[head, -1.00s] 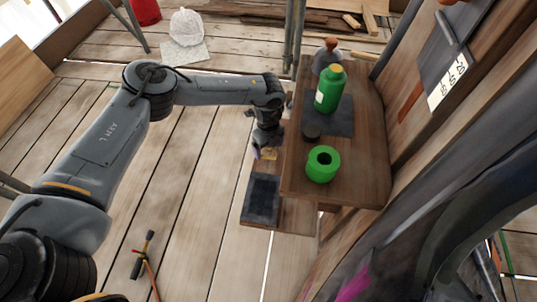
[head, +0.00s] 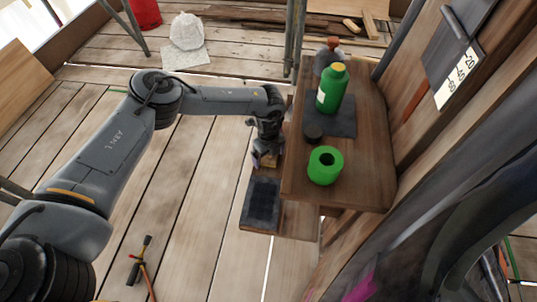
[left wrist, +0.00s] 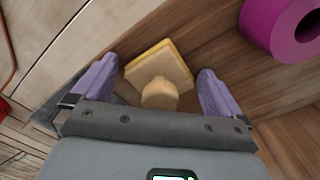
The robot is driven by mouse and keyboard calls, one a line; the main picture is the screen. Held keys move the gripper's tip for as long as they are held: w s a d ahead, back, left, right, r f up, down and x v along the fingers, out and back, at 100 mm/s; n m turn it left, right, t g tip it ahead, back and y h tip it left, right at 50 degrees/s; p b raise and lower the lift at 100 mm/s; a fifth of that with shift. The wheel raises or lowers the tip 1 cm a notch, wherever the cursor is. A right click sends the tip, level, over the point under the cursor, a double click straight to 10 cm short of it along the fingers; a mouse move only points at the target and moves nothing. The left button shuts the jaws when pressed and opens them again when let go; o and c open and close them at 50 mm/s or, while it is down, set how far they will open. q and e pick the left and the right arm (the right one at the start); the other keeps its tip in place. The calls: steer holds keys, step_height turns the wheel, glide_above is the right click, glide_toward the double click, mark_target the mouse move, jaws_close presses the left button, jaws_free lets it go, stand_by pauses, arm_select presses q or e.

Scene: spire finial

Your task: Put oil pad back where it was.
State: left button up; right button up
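The oil pad appears to be a yellow-tan square block with a round wooden knob, seen in the left wrist view (left wrist: 160,72). It rests on brown wood, seemingly the low shelf. My left gripper (left wrist: 156,82) is open, with one purple finger on each side of the pad and its knob. Narrow gaps show beside the pad, and neither finger visibly grips it. In the head view my left gripper (head: 266,152) is beside the upper shelf's left edge, with the pad (head: 269,161) partly hidden below it. My right gripper is not in view.
The upper wooden shelf (head: 362,178) holds a green bottle (head: 331,92), a dark round item (head: 313,132) and a green ring (head: 325,165). A dark mat (head: 262,203) lies on the low shelf. A purple ring (left wrist: 284,27) is near the pad.

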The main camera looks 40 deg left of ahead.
arm_select(q)
steer(key=shift+r, duration=0.2)
step_height(320, 180, up, 10)
steer(key=p, duration=0.5)
steer(key=shift+r+p, duration=0.25)
steer(key=shift+p, duration=0.05)
steer(key=shift+r+p, duration=0.3)
steer(key=shift+r, duration=0.45)
steer(key=shift+r, duration=0.1)
